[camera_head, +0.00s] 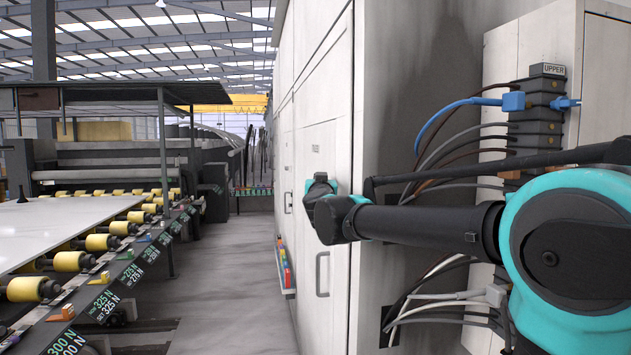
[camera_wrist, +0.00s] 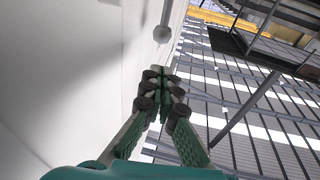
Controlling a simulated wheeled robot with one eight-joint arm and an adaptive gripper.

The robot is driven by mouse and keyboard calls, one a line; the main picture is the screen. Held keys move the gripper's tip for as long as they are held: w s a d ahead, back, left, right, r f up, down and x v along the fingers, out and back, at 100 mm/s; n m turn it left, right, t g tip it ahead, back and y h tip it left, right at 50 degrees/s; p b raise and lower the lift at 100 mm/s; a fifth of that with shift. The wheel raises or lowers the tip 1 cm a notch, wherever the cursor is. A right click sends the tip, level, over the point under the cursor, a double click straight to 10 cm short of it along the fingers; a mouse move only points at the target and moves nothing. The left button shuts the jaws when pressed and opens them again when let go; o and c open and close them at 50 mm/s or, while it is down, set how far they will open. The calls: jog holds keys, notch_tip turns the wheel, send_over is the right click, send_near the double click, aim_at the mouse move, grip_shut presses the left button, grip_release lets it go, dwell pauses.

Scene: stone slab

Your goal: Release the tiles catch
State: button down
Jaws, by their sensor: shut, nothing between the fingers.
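White cabinet doors (camera_head: 318,235) stand right of the aisle in the head view.
A vertical handle (camera_head: 323,273) is on the near door, with a rack of coloured items (camera_head: 284,268) beside it. A roller conveyor (camera_head: 95,243) with a pale slab (camera_head: 50,228) is at left. Cables with a blue connector (camera_head: 513,101) hang at right. The aisle floor (camera_head: 235,290) is clear.

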jog(key=s+r, duration=0.1)
jog(key=s, duration=0.7)
jog(key=shift+s+d+r, duration=0.15)
jog(key=shift+s+r, duration=0.2)
jog(key=shift+s, duration=0.05)
jog(key=s+d+f+n+g+y, duration=0.1)
jog(key=s+f+n+g+y, duration=0.25)
jog(key=f, duration=1.05)
jog(key=s+f+n+g+y, duration=0.2)
jog(key=s+f+g+y, duration=0.15)
jog(key=f, duration=1.05)
jog(key=s+d+f+m+g+h, duration=0.1)
jog(key=s+d+f+g+h, duration=0.1)
jog(key=s+d+f, duration=0.3)
jog(key=s+d+f+m+g+h, duration=0.2)
jog(key=s+d+f, duration=0.4)
jog(key=f, duration=0.5)
jog(key=s+d+f+m+g+h, duration=0.2)
jog(key=s+d+f+g+h, duration=0.1)
jog(key=s+d+f, duration=0.3)
notch_tip(320, 180, down, 3)
jog(key=s+g, duration=0.1)
jog(key=s, duration=0.1)
jog(key=shift+s+g, duration=0.3)
jog(key=c, duration=2.2)
grip_release()
